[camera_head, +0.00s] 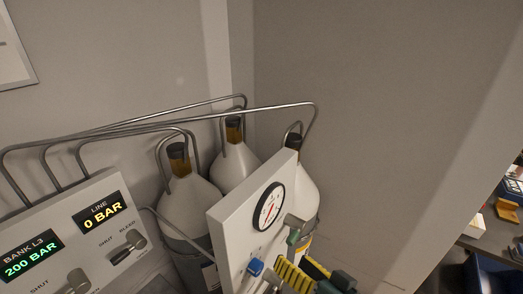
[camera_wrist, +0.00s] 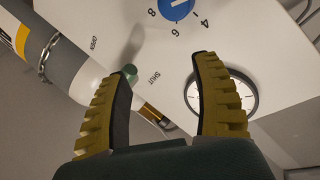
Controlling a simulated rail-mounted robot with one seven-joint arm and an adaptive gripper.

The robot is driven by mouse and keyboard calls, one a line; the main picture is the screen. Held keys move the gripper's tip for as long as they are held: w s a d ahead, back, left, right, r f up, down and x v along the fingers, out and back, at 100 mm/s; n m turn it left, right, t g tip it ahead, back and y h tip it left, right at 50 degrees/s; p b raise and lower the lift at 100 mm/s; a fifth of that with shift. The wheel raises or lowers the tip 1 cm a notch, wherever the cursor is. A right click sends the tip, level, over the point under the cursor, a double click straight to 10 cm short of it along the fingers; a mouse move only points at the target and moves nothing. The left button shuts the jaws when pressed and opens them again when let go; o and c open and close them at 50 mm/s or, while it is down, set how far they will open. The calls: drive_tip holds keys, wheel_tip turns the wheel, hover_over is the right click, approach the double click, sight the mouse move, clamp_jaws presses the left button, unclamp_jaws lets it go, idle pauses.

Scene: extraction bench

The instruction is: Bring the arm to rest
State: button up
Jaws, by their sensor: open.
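My gripper (camera_wrist: 161,65) is open in the wrist view, its two yellow-and-black fingers spread with nothing held between them. Beyond them is a white panel (camera_wrist: 165,60) with a lever with a green tip (camera_wrist: 130,73), which shows close to the left fingertip; I cannot tell whether they touch. The gauge (camera_wrist: 250,97) is partly behind the right finger. In the head view, my gripper (camera_head: 300,272) is at the bottom edge, in front of the gauge panel (camera_head: 232,225), partly cut off. The green-tipped lever (camera_head: 293,236) is just above it.
White gas cylinders (camera_head: 187,203) with bent metal pipes (camera_head: 200,113) stand behind the panel. A control panel (camera_head: 70,235) at left reads 200 BAR and 0 BAR. A blue knob (camera_head: 255,267) is on the gauge panel. Shelves with items (camera_head: 508,212) are far right; the wall between is clear.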

drive_tip(key=s+r+t+h+p, duration=0.3)
drive_tip(key=r+p, duration=0.2)
drive_tip(key=r, duration=0.8)
drive_tip(key=s+r+t+h+p, duration=0.3)
drive_tip(key=r+p, duration=0.2)
drive_tip(key=r, duration=0.9)
drive_tip(key=s+r+t+h+p, duration=0.3)
drive_tip(key=r+p, duration=0.3)
drive_tip(key=r, duration=0.8)
drive_tip(key=shift+s+a+r+t, duration=0.25)
drive_tip(key=shift+s+a+t, duration=0.25)
drive_tip(key=shift+s, duration=0.1)
